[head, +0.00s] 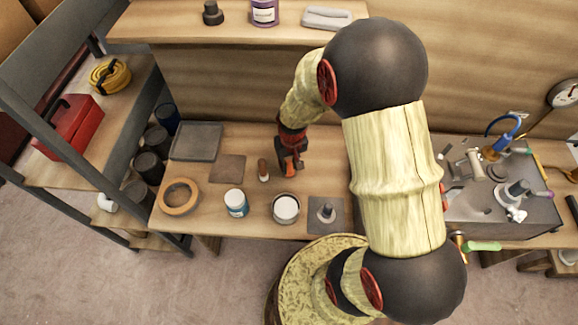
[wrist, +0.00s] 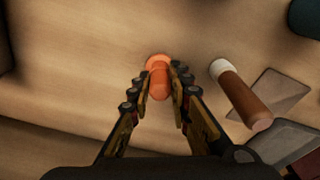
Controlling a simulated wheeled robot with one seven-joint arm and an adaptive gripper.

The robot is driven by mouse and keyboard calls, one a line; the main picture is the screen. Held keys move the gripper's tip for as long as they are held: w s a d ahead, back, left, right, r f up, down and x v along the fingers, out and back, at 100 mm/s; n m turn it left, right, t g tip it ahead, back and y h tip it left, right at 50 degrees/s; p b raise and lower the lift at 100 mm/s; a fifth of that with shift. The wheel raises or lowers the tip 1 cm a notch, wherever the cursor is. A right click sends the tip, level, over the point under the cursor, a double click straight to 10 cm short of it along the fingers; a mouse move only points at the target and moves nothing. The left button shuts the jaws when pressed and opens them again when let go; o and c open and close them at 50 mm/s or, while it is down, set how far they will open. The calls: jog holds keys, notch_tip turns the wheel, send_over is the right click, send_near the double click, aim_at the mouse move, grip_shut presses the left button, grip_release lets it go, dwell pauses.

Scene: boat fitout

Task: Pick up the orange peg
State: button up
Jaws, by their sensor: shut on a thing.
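The orange peg (wrist: 158,70) shows in the wrist view between my fingertips. It is a short orange piece with a wider round end, over the wooden bench top. My gripper (wrist: 160,88) is shut on it, a finger on each side. I cannot tell whether the peg touches the bench.
A tape ring (head: 179,197), a white-and-blue jar (head: 236,203) and an open can (head: 286,208) stand along the front. A grey machine plate (head: 480,205) is right.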

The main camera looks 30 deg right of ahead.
aim_at(289, 161)
jog(key=shift+r, duration=0.5)
notch_tip(289, 161, up, 2)
jog(key=shift+w+r+p, duration=0.1)
jog(key=shift+p, duration=0.5)
jog(key=s+a+r+p, duration=0.1)
jog(key=s+r+p, duration=0.4)
jog(key=s+r, duration=0.5)
jog(key=s, duration=0.4)
jog(key=shift+a, duration=0.3)
jog(key=shift+f, duration=0.1)
